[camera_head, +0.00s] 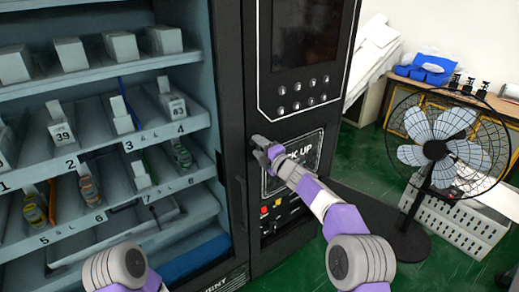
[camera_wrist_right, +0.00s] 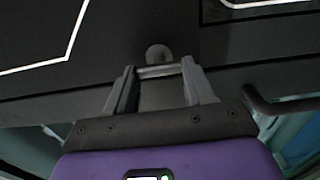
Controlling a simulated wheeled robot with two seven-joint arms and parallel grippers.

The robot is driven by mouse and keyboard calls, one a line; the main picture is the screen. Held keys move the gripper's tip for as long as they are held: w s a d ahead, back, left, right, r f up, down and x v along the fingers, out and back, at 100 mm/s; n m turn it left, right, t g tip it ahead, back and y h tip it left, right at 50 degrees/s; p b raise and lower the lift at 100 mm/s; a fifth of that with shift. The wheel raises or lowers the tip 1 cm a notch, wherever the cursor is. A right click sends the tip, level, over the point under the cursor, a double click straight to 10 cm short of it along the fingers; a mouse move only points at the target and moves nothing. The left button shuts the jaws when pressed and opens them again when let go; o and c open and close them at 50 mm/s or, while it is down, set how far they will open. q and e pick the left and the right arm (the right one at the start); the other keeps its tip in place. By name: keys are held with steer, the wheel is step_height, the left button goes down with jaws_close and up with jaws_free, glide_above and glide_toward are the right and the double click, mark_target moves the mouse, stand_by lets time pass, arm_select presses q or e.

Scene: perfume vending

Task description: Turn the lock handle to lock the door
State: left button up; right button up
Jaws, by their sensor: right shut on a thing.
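The lock handle shows in the right wrist view as a small grey round hub (camera_wrist_right: 158,53) with a thin bar (camera_wrist_right: 157,72) below it. My right gripper (camera_wrist_right: 159,75) has its two fingers on either side of the bar and is shut on it. In the head view the right gripper (camera_head: 263,148) reaches to the seam between the door and the control panel and hides the lock handle. The vending machine's door (camera_head: 228,110) has a dark frame and looks closed. My left gripper is out of view; only part of my left arm shows at the bottom left.
A dark door pull (camera_head: 242,205) stands below and left of the right gripper, also seen in the wrist view (camera_wrist_right: 272,108). The control panel (camera_head: 297,120) has buttons and a pick-up hatch. A standing fan (camera_head: 437,150) is at right, with green floor between.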

steer(key=o, duration=1)
steer(key=shift+o, duration=0.2)
steer(key=shift+s, duration=0.1)
steer(key=b+v, duration=0.1)
steer(key=v, duration=0.6)
steer(key=shift+s+d, duration=0.15)
steer(key=shift+d, duration=0.05)
